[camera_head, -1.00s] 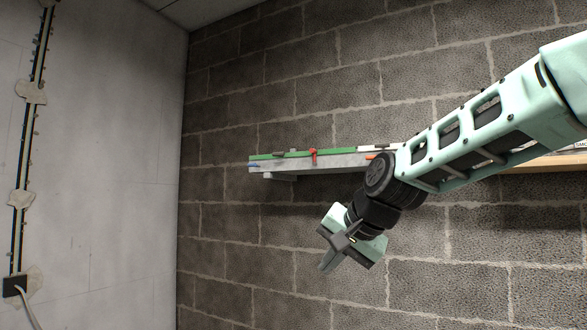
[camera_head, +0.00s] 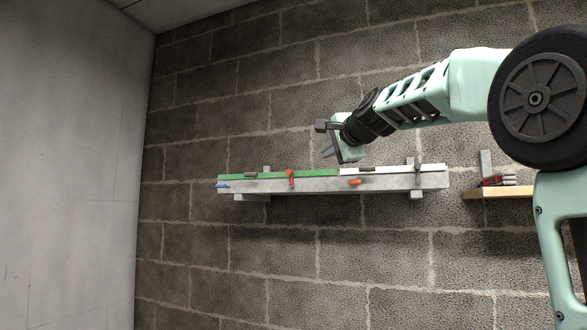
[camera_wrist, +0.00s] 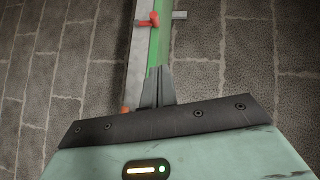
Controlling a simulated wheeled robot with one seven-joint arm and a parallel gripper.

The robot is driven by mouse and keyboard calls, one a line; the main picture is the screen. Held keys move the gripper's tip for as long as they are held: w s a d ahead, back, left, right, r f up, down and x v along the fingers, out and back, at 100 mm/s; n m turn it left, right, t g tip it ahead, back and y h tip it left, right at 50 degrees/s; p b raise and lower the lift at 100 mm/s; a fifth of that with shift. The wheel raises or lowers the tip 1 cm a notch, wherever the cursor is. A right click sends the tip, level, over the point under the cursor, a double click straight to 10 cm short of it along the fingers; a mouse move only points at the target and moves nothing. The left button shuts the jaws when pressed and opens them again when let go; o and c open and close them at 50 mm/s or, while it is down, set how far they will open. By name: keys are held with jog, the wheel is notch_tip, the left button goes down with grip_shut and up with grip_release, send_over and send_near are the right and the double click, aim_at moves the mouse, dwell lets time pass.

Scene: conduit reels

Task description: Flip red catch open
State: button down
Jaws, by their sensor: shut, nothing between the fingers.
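The red catch (camera_head: 291,177) is a small red lever at the front of a grey shelf-like beam on the block wall, beside a green strip (camera_head: 250,175). It also shows in the wrist view (camera_wrist: 148,21) near the top, lying across the beam. My gripper (camera_head: 327,152) is above the beam, to the right of the red catch and apart from it. In the wrist view my gripper (camera_wrist: 157,72) has its fingers together, with nothing between them, and they overlap the lower part of the green strip in the picture. Whether they touch it cannot be told.
A blue lever (camera_head: 222,186) is at the beam's left end and an orange lever (camera_head: 355,181) right of the red catch. A white strip (camera_head: 395,169) continues the green one. A wooden shelf (camera_head: 497,192) with small items stands right. Open wall lies below the beam.

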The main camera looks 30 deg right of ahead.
jog(key=shift+w, duration=0.1)
jog(key=p, duration=1.4)
send_near(294, 173)
jog(key=w+d, duration=0.1)
jog(key=w, duration=0.3)
jog(key=shift+w+a+f+p, duration=0.15)
jog(key=shift+w+f+p, duration=0.35)
jog(key=shift+w, duration=0.25)
jog(key=shift+r, duration=0.15)
